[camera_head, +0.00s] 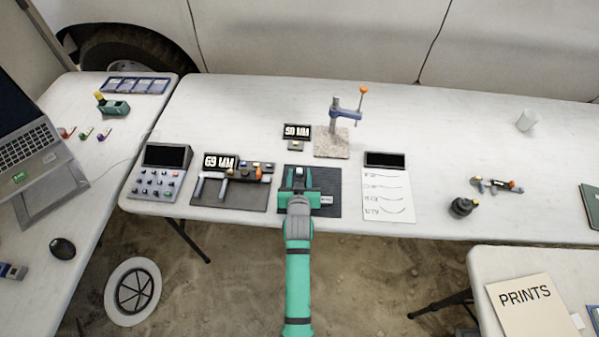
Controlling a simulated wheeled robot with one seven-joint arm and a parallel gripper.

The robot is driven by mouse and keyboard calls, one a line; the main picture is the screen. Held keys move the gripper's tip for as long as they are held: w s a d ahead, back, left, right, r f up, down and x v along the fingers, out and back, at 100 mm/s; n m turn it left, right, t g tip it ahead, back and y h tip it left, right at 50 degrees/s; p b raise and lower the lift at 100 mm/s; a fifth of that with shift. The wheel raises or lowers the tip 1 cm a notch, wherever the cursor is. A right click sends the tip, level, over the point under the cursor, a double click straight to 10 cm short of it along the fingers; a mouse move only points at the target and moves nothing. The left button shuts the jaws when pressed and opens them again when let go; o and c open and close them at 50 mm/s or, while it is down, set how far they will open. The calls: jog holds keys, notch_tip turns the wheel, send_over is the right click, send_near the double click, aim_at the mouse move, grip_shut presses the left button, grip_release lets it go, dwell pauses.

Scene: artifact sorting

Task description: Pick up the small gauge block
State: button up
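My gripper (299,181) is over the black mat (331,181) at the table's front edge, with my green arm reaching up from below. A small pale piece (299,171) shows at the fingertips; I cannot tell whether it is held, or whether it is a gauge block. Another small block (296,146) lies on a dark base just below the "50 MM" sign (297,131). Several small blocks sit in a dark holder (256,167) beside the "69 MM" sign (220,162). Which of these is the small gauge block is too small to tell.
A stand with an orange knob (346,108) rises behind the mat on a stone plate (332,148). A caliper-like tool (211,185) lies on the left mat (236,198). A white sheet (388,199) lies right.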

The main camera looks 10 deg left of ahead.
aim_at(300, 171)
grip_shut()
dwell(0.4)
jog(key=shift+r, duration=0.25)
jog(key=r, duration=0.3)
jog(key=shift+s+r, duration=0.15)
jog(key=shift+s, duration=0.1)
jog(key=w+r+v, duration=0.1)
jog(key=r+v, duration=0.2)
jog(key=v, duration=1.3)
jog(key=shift+a, duration=0.3)
